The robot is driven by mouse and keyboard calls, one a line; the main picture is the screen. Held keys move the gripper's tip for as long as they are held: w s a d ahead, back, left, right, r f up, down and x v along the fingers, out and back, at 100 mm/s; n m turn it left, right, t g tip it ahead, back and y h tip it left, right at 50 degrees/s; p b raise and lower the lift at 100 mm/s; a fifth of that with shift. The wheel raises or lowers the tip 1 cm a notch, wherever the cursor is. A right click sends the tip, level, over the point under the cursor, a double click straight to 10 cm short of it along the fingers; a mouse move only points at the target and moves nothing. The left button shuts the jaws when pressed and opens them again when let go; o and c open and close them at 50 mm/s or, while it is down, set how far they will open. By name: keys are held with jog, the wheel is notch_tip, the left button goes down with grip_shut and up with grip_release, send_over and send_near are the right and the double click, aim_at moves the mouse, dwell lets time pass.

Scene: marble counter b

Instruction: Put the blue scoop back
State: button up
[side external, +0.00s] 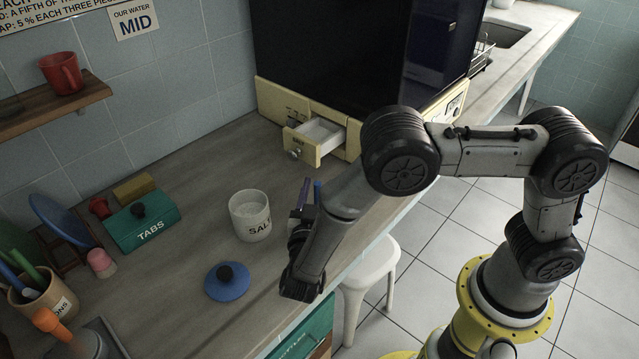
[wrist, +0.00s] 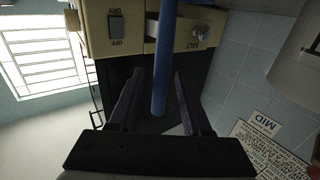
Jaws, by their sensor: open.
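A blue rod (wrist: 161,60), which looks like the blue scoop's handle, runs between my gripper's fingers (wrist: 157,75) in the wrist view. The fingers are open, with a gap on each side of the rod. The scoop's bowl is not visible. In the side view my gripper (side external: 306,196) is above the counter's front edge, just right of the white salt jar (side external: 250,217). A thin blue piece (side external: 317,190) shows by the fingers. The jar is open with white contents. A blue lid (side external: 228,284) with a black knob lies on the counter in front of it.
A small drawer (side external: 316,142) stands open in the cream base of the dark cabinet; its front shows in the wrist view (wrist: 185,35). A green TABS box (side external: 143,222), pink cup (side external: 101,263) and utensil pot (side external: 48,299) are at left. A white stool (side external: 369,280) stands below the edge.

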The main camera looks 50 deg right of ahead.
jog(key=v, duration=1)
jog(key=w+r+y, duration=0.2)
jog(key=w, duration=0.2)
jog(key=w+a+r+t+y, duration=0.1)
jog(key=w+r+y, duration=0.1)
jog(key=w+y, duration=0.1)
jog(key=w+r+n+t+y, duration=0.1)
jog(key=w+r+y, duration=0.2)
jog(key=w, duration=0.1)
jog(key=shift+w+a+r, duration=0.1)
jog(key=shift+w+a, duration=0.2)
jog(key=shift+w, duration=0.05)
notch_tip(320, 180, up, 7)
jog(key=w+n+t+y, duration=0.1)
jog(key=w+n+y, duration=0.1)
jog(key=y, duration=0.3)
jog(key=s+d+r+n+g+y, duration=0.2)
jog(key=s+d+r+n+y, duration=0.1)
jog(key=s+r+n+y, duration=0.45)
jog(key=s+d+f+g+h, duration=0.2)
jog(key=s+d, duration=0.4)
jog(key=s, duration=0.6)
jog(key=s+d+f+g+h, duration=0.3)
jog(key=s+d, duration=0.4)
jog(key=s, duration=0.5)
jog(key=shift+d+n, duration=0.15)
jog(key=shift+n, duration=0.2)
jog(key=shift+h, duration=0.25)
